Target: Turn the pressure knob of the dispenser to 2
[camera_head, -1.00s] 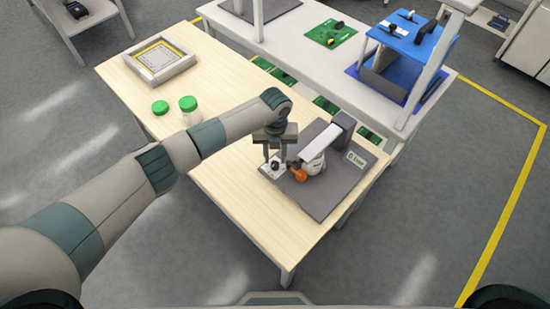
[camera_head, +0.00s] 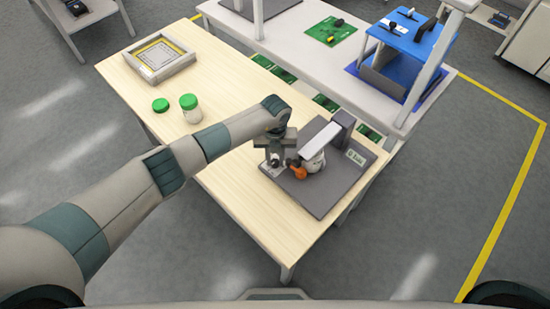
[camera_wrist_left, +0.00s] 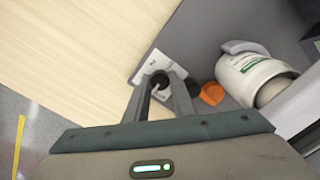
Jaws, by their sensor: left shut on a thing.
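The dispenser (camera_head: 335,137) stands on a dark grey base plate (camera_head: 327,199) at the table's right end. It has a white and grey body with a white bottle, which also shows in the left wrist view (camera_wrist_left: 248,72). The pressure knob (camera_wrist_left: 160,79) is small and black, on a white plate (camera_wrist_left: 146,67). My left gripper (camera_wrist_left: 159,86) is over the plate with its fingers shut on the knob from either side. In the head view the gripper (camera_head: 274,163) hides most of the knob. I cannot read the scale or the small display (camera_head: 356,156). My right gripper is not in view.
An orange part (camera_head: 299,173) sits right beside the gripper, close to the bottle. A green-lidded jar (camera_head: 190,109), a loose green lid (camera_head: 160,105) and a framed tray (camera_head: 160,60) are farther left. The front table surface (camera_head: 240,200) is clear.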

